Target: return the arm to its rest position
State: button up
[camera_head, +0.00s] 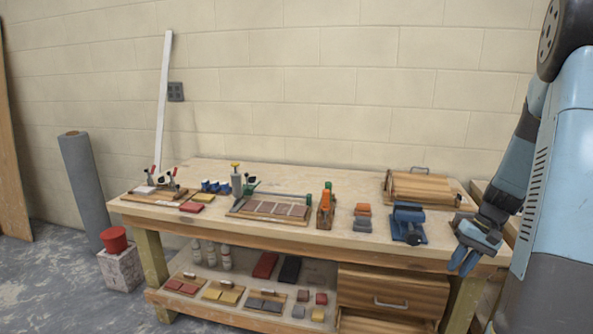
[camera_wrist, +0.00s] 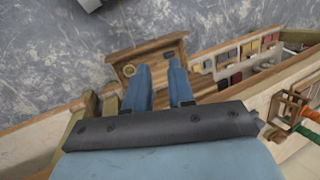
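My gripper (camera_head: 462,264) hangs at the right front edge of the workbench (camera_head: 290,226), fingers pointing down. It is close to the blue vise (camera_head: 407,222) but apart from it. In the wrist view my gripper (camera_wrist: 159,70) shows two blue fingers with a clear gap between them and nothing held. Beyond the fingertips is an open wooden drawer (camera_wrist: 150,47) with a small round ring-like item in it. My arm comes down from the upper right of the head view.
Wooden drawers (camera_head: 365,290) sit below the right side.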

jog(key=s+a+r+n+t+h, duration=0.1)
jog(key=s+a+r+h, duration=0.15)
jog(key=a+r, duration=0.45)
jog(key=s+a+r+n+t+h, duration=0.1)
jog(key=s+a+r, duration=0.35)
jog(key=r, duration=0.35)
jog(key=s+a+r+n+t+h, duration=0.1)
jog(key=s+a+r+t, duration=0.3)
jog(key=s+a+r, duration=0.3)
jog(key=s, duration=0.3)
jog(key=shift+a, duration=0.2)
